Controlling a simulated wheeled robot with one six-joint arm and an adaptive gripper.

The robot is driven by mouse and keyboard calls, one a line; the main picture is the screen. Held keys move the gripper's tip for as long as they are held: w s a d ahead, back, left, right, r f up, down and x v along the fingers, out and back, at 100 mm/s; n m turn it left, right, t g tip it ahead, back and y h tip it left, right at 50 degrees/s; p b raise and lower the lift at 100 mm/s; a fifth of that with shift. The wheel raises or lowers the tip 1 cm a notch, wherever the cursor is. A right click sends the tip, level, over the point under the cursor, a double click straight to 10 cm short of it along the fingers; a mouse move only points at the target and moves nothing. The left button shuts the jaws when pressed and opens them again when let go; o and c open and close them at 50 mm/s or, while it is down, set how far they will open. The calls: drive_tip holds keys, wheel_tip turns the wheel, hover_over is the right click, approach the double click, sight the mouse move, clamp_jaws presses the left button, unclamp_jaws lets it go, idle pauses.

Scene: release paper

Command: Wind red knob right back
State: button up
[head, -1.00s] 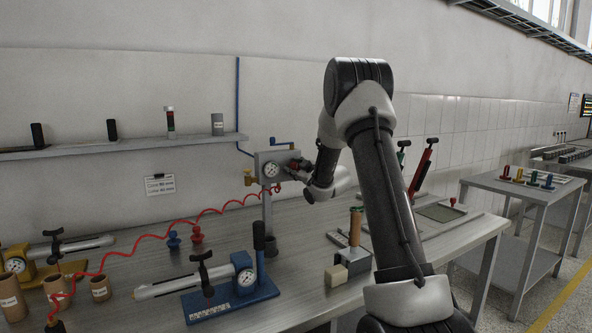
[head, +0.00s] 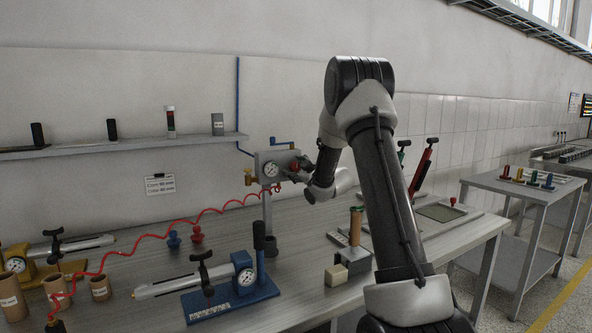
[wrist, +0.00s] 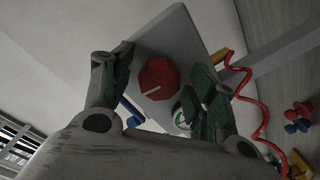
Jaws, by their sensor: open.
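The red knob (wrist: 159,78) is a many-sided dial with a white pointer line, on the face of a grey box (wrist: 192,38). In the wrist view the line runs from near its middle toward the lower left. My gripper (wrist: 165,69) is open, with one dark green-padded finger on each side of the knob and a gap visible on both sides. In the head view my gripper (head: 297,169) is at the right front of the box (head: 264,157), partly covering the knob. A round gauge (head: 271,169) sits left of the knob.
A red coiled hose (head: 150,236) runs from the box across the bench. A blue-based pump (head: 231,301) stands in front. A yellow valve (head: 249,177) is on the box's left side.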

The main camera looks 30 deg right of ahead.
drive_tip(key=s, duration=1.1)
drive_tip(key=shift+s+d+r, duration=0.2)
drive_tip(key=shift+s+d, duration=0.15)
drive_tip(key=shift+d, duration=0.1)
drive_tip(key=shift+r, duration=0.1)
drive_tip(key=s+a+r+m+g+h, duration=0.2)
drive_tip(key=s+g, duration=0.1)
drive_tip(key=s, duration=0.3)
drive_tip(key=s+a+r+m+g+h, duration=0.1)
drive_tip(key=s+a+r+m+g, duration=0.15)
drive_tip(key=s, duration=0.35)
drive_tip(key=s+a+f+m+g, duration=0.1)
drive_tip(key=s+a+g, duration=0.1)
drive_tip(key=s, duration=0.7)
drive_tip(key=s+a+f+m+g+y, duration=0.1)
drive_tip(key=s+a+f+g, duration=0.1)
drive_tip(key=s, duration=0.8)
drive_tip(key=s+a+f+m+g, duration=0.2)
drive_tip(key=s+a+g, duration=0.2)
drive_tip(key=s, duration=0.6)
drive_tip(key=shift+a+y, duration=0.4)
drive_tip(key=shift+a, duration=0.55)
